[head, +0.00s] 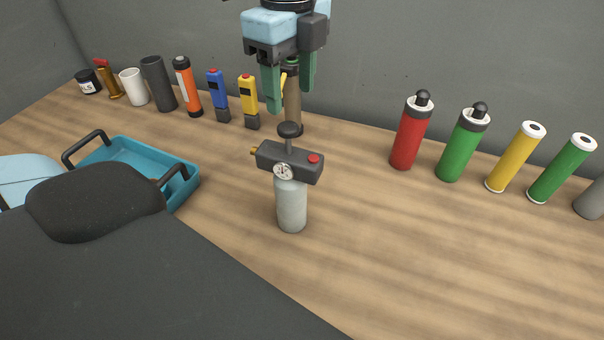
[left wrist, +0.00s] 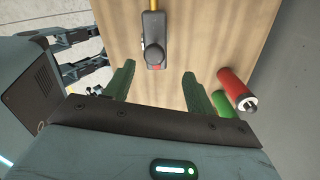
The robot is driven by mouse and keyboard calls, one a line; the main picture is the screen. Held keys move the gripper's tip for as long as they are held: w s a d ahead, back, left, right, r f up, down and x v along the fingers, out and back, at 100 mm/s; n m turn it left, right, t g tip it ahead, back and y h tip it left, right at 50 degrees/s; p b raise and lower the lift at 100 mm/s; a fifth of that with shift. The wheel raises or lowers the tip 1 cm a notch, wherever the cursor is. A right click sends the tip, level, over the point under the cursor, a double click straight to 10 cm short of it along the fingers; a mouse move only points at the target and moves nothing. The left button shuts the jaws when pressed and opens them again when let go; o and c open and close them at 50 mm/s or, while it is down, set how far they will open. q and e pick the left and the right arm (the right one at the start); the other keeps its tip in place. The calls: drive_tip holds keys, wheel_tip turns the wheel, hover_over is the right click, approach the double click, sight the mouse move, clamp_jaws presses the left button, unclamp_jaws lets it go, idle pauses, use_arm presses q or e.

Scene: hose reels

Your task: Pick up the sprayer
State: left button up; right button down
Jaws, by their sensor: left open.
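The sprayer (head: 291,205) stands upright on the wooden bench in the middle of the head view. It has a pale grey bottle, a dark head with a pump knob, a round gauge, a red button and a brass nozzle pointing left. My left gripper (head: 289,98) hangs above it with green fingers pointing down, open and empty. In the left wrist view the fingers (left wrist: 157,80) are spread apart, and the dark head of what looks like the sprayer (left wrist: 151,52) lies just beyond their tips.
A brownish bottle (head: 293,110) stands behind my left gripper. A row of several containers runs left along the wall; a red canister (head: 409,138) and others stand at right. A blue tray (head: 150,155) with dark handles is at left.

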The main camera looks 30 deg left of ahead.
sight(288, 126)
use_arm(q)
drive_tip(key=shift+s, duration=0.3)
drive_tip(key=shift+s+f, duration=0.15)
drive_tip(key=shift+f, duration=0.9)
drive_tip(key=shift+w+f, duration=0.2)
drive_tip(key=shift+f, duration=0.05)
drive_tip(key=shift+s+f, duration=0.1)
drive_tip(key=shift+f, duration=0.15)
wheel_tip(288, 126, down, 3)
drive_tip(key=shift+s+f+p, duration=0.15)
drive_tip(key=shift+p, duration=0.25)
drive_tip(key=shift+f, duration=0.65)
use_arm(e)
drive_tip(key=shift+r, duration=0.5)
use_arm(q)
drive_tip(key=shift+c, duration=0.4)
